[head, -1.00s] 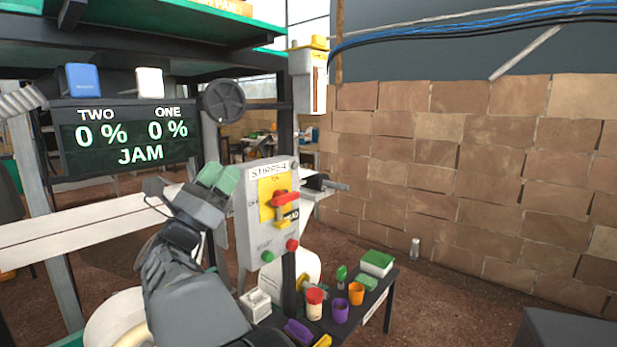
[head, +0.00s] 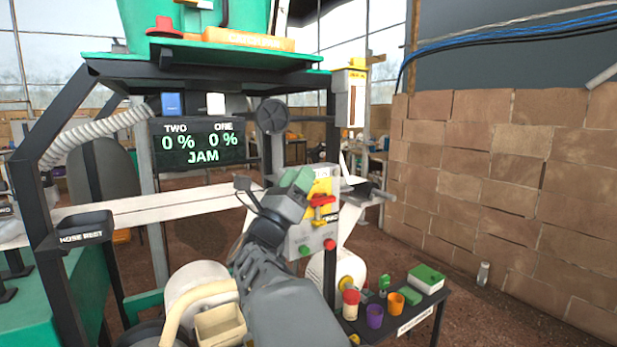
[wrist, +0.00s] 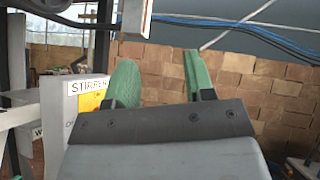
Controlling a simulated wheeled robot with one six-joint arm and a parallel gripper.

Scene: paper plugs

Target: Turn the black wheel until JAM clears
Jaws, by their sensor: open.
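The black wheel (head: 272,116) is a dark disc mounted on the frame, just right of the display. The display (head: 203,144) reads TWO 0 %, ONE 0 % and JAM. My gripper (head: 296,180), with green fingers, is below and slightly right of the wheel in the head view, apart from it. It overlaps the grey control panel (head: 312,238) in that view. In the wrist view my gripper (wrist: 160,82) is open, with nothing between its fingers. Part of the panel (wrist: 72,125) shows at left there.
The panel carries a red handle (head: 321,200), a green button (head: 305,250) and a red button (head: 330,244). A small black table (head: 420,318) with cups stands at lower right. A white strip (head: 150,210) crosses behind my arm. A brick wall (head: 500,170) is at right.

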